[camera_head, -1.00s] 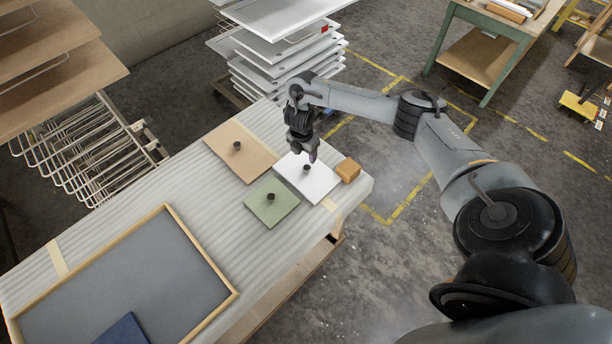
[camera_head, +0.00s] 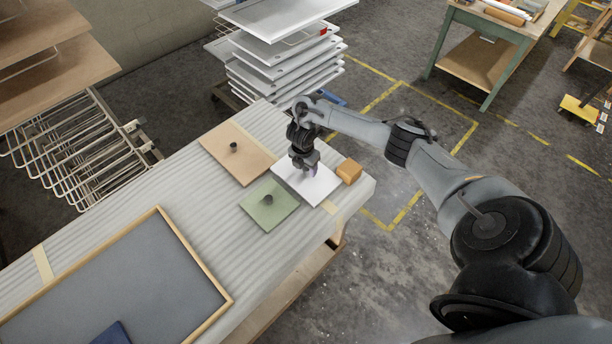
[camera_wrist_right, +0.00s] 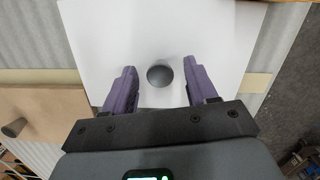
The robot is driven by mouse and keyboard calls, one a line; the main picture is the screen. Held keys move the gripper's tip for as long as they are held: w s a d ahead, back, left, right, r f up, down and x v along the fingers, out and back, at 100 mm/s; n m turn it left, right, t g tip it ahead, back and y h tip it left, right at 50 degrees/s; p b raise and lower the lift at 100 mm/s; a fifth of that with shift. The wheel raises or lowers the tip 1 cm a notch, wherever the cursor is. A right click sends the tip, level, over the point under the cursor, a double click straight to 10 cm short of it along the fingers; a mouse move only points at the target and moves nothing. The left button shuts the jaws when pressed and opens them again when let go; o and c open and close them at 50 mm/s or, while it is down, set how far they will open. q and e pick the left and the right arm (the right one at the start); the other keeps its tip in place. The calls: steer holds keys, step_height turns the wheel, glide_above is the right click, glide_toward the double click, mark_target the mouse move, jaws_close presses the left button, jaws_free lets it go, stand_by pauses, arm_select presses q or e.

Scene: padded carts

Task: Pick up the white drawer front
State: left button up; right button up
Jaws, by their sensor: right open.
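The white drawer front (camera_head: 318,187) lies flat on the padded cart (camera_head: 120,215), near its far right end. In the right wrist view the white panel (camera_wrist_right: 215,40) fills the middle, with a round dark knob (camera_wrist_right: 160,76) on it. My right gripper (camera_head: 306,172) is low over the panel. Its two purple fingers (camera_wrist_right: 160,88) are open, one on each side of the knob, with gaps to it. In the head view the gripper hides the knob. My left gripper is not in view.
A tan drawer front (camera_head: 240,155) and a green one (camera_head: 270,207), each with a dark knob, lie beside the white one. An orange block (camera_head: 349,171) sits at its right corner. A wood-framed grey tray (camera_head: 150,262) lies nearer. Stacked white panels (camera_head: 285,65) stand behind the cart.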

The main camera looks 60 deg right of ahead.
jaws_close()
stand_by(0.3)
stand_by(0.4)
steer(key=shift+r, duration=0.2)
